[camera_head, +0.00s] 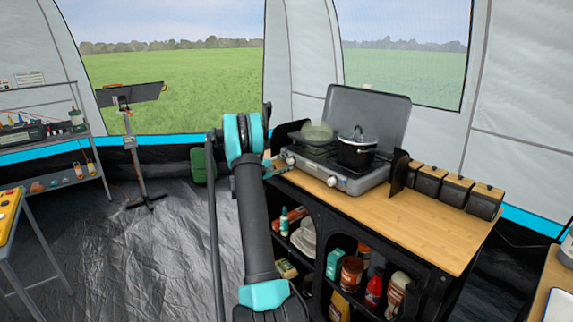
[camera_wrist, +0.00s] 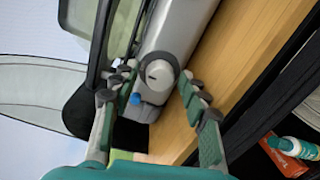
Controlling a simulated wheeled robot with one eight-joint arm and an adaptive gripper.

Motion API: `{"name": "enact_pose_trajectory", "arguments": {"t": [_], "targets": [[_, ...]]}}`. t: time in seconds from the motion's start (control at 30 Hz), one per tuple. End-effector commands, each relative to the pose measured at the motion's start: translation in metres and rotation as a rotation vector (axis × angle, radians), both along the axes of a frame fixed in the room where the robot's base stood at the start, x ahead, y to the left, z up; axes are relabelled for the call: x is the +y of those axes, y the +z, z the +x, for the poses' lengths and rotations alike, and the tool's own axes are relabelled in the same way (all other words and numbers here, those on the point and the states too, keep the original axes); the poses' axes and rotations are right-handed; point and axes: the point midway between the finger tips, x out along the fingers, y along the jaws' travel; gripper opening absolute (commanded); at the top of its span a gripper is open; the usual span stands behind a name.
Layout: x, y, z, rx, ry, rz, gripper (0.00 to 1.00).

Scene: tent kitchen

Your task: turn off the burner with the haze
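A grey two-burner camp stove (camera_head: 345,182) with its lid up stands on the wooden counter. A pale greenish haze (camera_head: 317,132) hangs over its left burner; a dark lidded pot (camera_head: 357,150) sits on the right burner. The front has a left knob (camera_head: 290,160) and a right knob (camera_head: 332,181). In the wrist view my gripper (camera_wrist: 157,78) is open, its fingers on either side of a round knob (camera_wrist: 158,72) with a pale face. Whether they touch it I cannot tell. In the head view my arm mostly hides the gripper, close to the left knob.
Dark wind panels flank the stove. Several dark boxes with wooden lids (camera_head: 457,190) line the counter's back right. Shelves below hold bottles, cans and jars. The counter (camera_head: 425,225) right of the stove front is clear. A shelf rack (camera_head: 50,130) stands at the far left.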

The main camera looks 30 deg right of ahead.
Motion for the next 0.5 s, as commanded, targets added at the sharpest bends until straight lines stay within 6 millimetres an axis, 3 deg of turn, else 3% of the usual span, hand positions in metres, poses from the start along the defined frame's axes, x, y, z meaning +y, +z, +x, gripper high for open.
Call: {"name": "enact_pose_trajectory", "arguments": {"t": [0.27, 0.5], "targets": [[-0.0001, -0.0008, -0.0001, 0.021, 0.000, 0.000, 0.50], [-0.0002, -0.0005, 0.0002, 0.207, -0.001, -0.015, 0.50]]}}
